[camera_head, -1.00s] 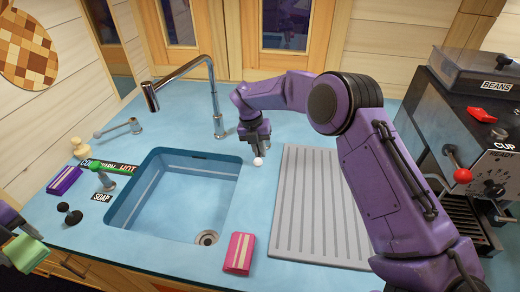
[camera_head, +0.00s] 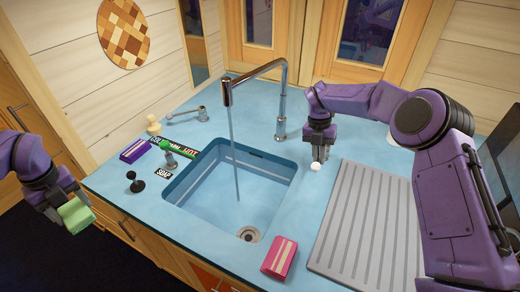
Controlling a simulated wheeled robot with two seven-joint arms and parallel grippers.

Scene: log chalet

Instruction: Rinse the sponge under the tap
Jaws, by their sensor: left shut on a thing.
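The green sponge (camera_head: 76,215) is in my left gripper (camera_head: 68,202), which is shut on it at the far left, in front of the counter and well away from the sink. The tap (camera_head: 283,100) is chrome, with its spout arching left over the basin. A thin stream of water (camera_head: 232,150) runs from the spout into the blue sink (camera_head: 215,200). My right gripper (camera_head: 318,150) points down right of the tap base, just above a white ball knob (camera_head: 315,166). Whether it touches the knob, and how far its fingers are apart, I cannot tell.
A pink box (camera_head: 279,258) lies at the front right of the sink. A grey ribbed drainboard (camera_head: 365,225) is on the right.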

